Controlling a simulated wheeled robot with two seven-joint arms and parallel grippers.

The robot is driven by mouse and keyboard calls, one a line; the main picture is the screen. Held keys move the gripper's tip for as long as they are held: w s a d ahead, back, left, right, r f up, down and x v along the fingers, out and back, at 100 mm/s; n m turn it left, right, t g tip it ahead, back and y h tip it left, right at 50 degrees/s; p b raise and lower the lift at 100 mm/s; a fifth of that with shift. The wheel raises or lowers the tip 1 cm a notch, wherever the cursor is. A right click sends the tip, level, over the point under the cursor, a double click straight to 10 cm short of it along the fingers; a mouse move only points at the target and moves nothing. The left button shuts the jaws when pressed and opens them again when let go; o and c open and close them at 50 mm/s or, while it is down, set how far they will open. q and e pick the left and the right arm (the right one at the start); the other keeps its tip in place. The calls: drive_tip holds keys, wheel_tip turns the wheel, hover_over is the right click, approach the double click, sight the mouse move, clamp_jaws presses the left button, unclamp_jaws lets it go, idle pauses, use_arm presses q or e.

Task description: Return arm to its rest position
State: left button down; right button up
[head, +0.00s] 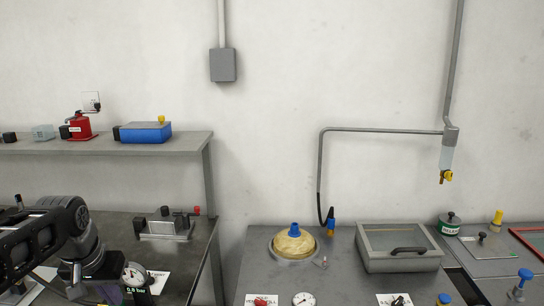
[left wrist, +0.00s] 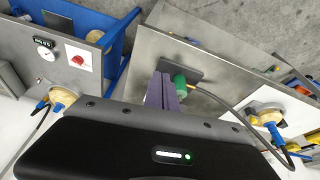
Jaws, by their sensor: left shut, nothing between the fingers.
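My left arm (head: 72,222) comes in from the left edge of the head view, bent low over the left bench. Its gripper is at the bottom left there, near a gauge, and its fingertips are not clear in that view. In the left wrist view the dark gripper body fills the bottom, and the left gripper's fingers (left wrist: 161,88) are together with nothing between them. A green-capped fitting (left wrist: 180,82) with a hose shows just beyond the fingers; I cannot tell whether they touch it. My right gripper is in neither view.
A pressure gauge (head: 134,274) stands close beside my left gripper. A grey clamp block (head: 166,224) sits on the left bench, below a shelf (head: 180,142) with a blue box (head: 146,132) and red pump (head: 80,125). A yellow dome (head: 293,243) and lidded box (head: 397,262) are on the right bench.

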use_arm(q)
drive_tip(key=w+d+f, duration=0.1)
drive_tip(key=d+f, duration=0.1)
drive_tip(key=f, duration=0.2)
drive_tip(key=w+d+f+h, duration=0.1)
drive_tip(key=d+f, duration=0.1)
drive_tip(key=f, duration=0.2)
drive_tip(key=w+d+f+h, duration=0.1)
drive_tip(key=d+f, duration=0.1)
drive_tip(key=f, duration=0.3)
drive_tip(key=shift+w+d+m, duration=0.3)
drive_tip(key=shift+w+m, duration=0.1)
drive_tip(key=s+d+f+g+h, duration=0.1)
drive_tip(key=s+d+f, duration=0.4)
drive_tip(key=d+f, duration=0.45)
drive_tip(key=s+d+f+g+h, duration=0.15)
drive_tip(key=s+d+f, duration=0.4)
drive_tip(key=f, duration=0.75)
drive_tip(key=s+d+f, duration=0.3)
drive_tip(key=s+f, duration=0.1)
drive_tip(key=s, duration=0.2)
drive_tip(key=s+d+f, duration=0.3)
drive_tip(key=s+f, duration=0.1)
drive_tip(key=s, duration=0.3)
drive_tip(key=shift+d+f+n, duration=0.25)
drive_tip(key=shift+d+n, duration=0.05)
drive_tip(key=shift+n, duration=0.1)
